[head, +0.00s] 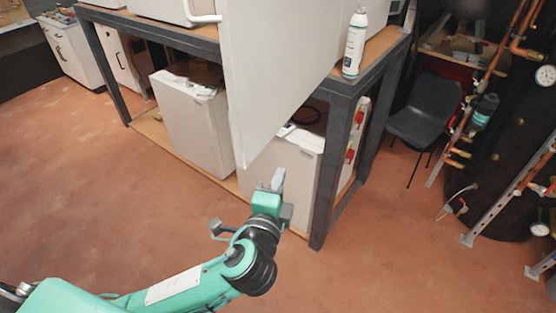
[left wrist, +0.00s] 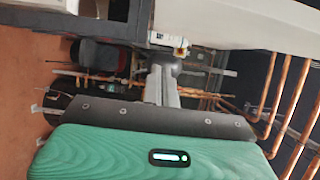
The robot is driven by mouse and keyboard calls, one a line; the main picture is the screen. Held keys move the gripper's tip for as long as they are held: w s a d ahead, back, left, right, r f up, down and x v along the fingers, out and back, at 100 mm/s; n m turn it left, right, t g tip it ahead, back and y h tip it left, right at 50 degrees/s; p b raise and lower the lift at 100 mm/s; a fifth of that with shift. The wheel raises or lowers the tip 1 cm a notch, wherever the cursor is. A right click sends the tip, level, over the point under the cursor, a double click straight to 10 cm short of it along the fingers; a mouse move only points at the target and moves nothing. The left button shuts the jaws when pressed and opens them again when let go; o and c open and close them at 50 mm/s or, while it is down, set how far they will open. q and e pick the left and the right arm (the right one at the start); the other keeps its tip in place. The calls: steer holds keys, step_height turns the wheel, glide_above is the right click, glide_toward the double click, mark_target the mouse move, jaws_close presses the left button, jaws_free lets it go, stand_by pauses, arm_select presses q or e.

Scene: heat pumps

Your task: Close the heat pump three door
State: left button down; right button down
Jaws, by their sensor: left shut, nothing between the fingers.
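A large white door panel (head: 285,65) hangs open in the head view, swung out from the upper shelf of the metal rack toward me. I cannot tell which heat pump number it belongs to. My left gripper (head: 278,180) is shut and empty, just below and right of the door's lower corner. In the left wrist view, my left gripper's fingers (left wrist: 160,85) are together, and a white panel (left wrist: 235,20) spans the top right above them. I cannot tell whether they touch it. My right gripper is not in view.
The dark metal rack (head: 335,88) holds white units (head: 190,115) on its lower shelf. A spray can (head: 355,42) stands on its upper right corner. A black chair (head: 425,108) and copper pipes (head: 490,75) are at the right. Reddish floor (head: 120,190) is free in front.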

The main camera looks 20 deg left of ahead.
arm_select(q)
steer(key=w+a+p, duration=0.4)
steer(key=w+p, duration=0.3)
steer(key=w, duration=0.4)
steer(key=shift+a, duration=0.3)
steer(key=shift+f, duration=0.1)
